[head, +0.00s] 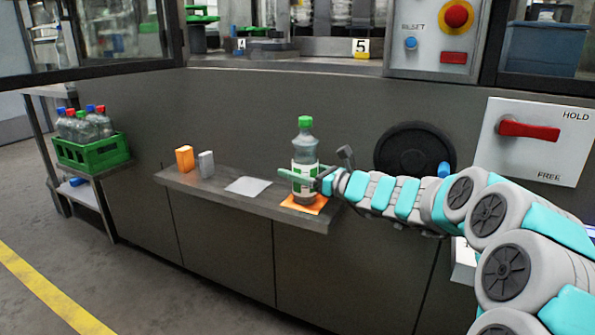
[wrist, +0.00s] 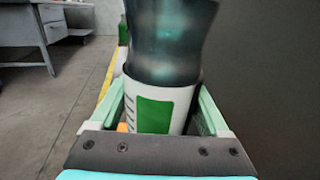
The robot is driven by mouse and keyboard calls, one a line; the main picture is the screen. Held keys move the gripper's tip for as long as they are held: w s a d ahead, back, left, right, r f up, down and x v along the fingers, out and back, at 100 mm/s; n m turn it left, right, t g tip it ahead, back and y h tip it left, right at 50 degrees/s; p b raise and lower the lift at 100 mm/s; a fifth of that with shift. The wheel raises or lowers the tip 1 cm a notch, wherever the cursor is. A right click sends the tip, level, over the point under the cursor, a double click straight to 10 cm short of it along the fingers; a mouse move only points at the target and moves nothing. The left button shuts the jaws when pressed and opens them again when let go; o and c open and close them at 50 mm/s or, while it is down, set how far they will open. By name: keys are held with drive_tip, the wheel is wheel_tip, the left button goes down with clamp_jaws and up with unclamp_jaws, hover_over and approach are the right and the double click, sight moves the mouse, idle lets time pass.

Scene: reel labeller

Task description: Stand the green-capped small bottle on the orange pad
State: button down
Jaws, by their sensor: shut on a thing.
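The green-capped small bottle (head: 305,160) is upright over the orange pad (head: 304,206) near the right end of the shelf. Its base appears to be on or just above the pad; I cannot tell which. My gripper (head: 304,176) is shut on the bottle around its white and green label. In the wrist view the bottle (wrist: 165,50) stands between the two fingers of my gripper (wrist: 160,110), and its cap is out of the frame.
The shelf (head: 225,205) also holds an orange block (head: 184,159), a grey block (head: 206,164) and a flat light grey pad (head: 248,186). A green crate (head: 92,153) of bottles stands at left. A black handwheel (head: 414,150) and a red-handled switch (head: 528,129) are on the machine front.

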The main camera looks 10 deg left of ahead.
unclamp_jaws()
drive_tip(key=shift+r, duration=0.1)
drive_tip(key=v, duration=1.2)
drive_tip(key=shift+s, duration=0.15)
